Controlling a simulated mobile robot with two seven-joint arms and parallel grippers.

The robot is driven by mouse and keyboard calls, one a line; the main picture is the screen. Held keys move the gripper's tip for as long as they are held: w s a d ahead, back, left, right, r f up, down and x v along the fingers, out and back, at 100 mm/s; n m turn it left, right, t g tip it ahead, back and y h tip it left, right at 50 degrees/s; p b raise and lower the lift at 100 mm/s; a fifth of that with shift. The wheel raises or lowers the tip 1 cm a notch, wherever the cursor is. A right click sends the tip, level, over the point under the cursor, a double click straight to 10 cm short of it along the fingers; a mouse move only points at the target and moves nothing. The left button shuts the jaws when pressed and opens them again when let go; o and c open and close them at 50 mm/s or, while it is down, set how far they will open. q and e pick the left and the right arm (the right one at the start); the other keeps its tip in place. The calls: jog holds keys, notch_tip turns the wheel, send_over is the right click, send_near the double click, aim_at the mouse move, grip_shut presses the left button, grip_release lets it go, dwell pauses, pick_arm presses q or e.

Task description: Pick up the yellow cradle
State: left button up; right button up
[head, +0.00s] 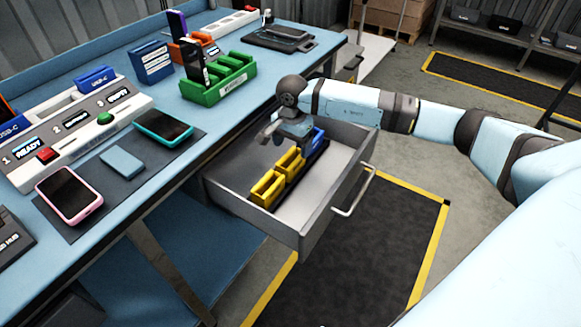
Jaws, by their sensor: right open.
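A yellow cradle (267,191) sits in the open drawer (309,212), towards its front left. A second yellow piece (288,166) stands just behind it, and a blue one (316,139) is behind that; they form a row in the drawer. I cannot tell if the two yellow pieces are separate. My right gripper (273,141) is open and empty. It hangs over the far left part of the drawer, above and behind the yellow pieces. My right arm hides part of the drawer's back. My left gripper is not in view.
The blue workbench (200,150) holds a green rack (218,82), a pink phone (68,195), a teal phone (163,127) and a grey button panel (90,130). The drawer's handle (355,193) sticks out over the floor. The drawer's front right area is bare.

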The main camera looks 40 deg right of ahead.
aim_at(292, 159)
jog(key=f, duration=0.6)
jog(key=shift+w+d+f+b, duration=0.1)
jog(key=shift+w+f+b, duration=0.15)
jog(key=shift+b, duration=0.15)
jog(key=shift+r, duration=0.1)
jog(key=c, duration=1)
